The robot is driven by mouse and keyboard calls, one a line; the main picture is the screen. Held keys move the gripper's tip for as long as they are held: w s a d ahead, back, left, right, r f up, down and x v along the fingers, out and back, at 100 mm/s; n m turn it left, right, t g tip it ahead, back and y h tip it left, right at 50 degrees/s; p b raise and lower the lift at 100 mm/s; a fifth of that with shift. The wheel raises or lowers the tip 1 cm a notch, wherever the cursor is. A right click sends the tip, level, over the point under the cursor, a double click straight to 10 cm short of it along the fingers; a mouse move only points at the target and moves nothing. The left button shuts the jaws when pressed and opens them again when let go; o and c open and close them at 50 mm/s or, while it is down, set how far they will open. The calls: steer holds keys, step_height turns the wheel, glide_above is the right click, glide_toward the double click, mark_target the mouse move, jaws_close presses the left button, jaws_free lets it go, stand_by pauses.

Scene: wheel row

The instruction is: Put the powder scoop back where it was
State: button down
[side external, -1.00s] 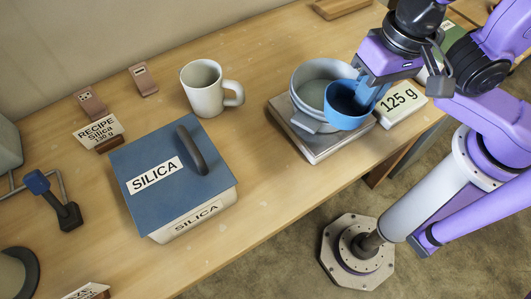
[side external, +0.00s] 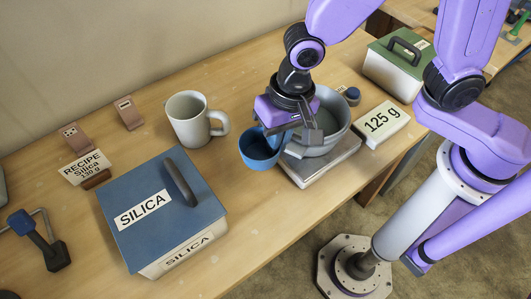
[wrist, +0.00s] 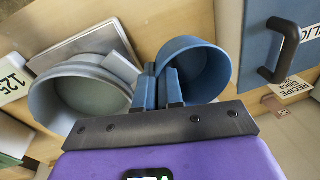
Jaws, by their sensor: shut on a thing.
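The powder scoop is a blue round cup (side external: 257,152) at the left edge of the scale, and its interior (wrist: 197,72) looks empty in the wrist view. My gripper (wrist: 168,88) is shut on the scoop's handle side. In the side view my gripper (side external: 284,128) is beside the grey bowl (side external: 330,125) and partly hides it. The scoop hangs above the table, clear of the bowl's inside. The bowl sits on a flat scale (side external: 325,165), next to a "125 g" display (side external: 382,122).
A blue-lidded SILICA box (side external: 130,235) stands at the left front. A beige mug (side external: 190,120) stands behind it. A recipe card reads Silica 130 g (side external: 83,167). A green-lidded box (side external: 395,65) is at the far right. Bare table lies between the SILICA box and the scale.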

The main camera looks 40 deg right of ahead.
steer(key=shift+w+a+f, duration=0.4)
steer(key=shift+f, duration=0.3)
steer(key=shift+w+a+f, duration=0.4)
steer(key=shift+f, duration=1.75)
steer(key=shift+f, duration=0.45)
steer(key=c, duration=1.3)
jaws_free()
glide_toward(265, 149)
steer(key=shift+s+d+f, duration=0.1)
steer(key=shift+f, duration=0.05)
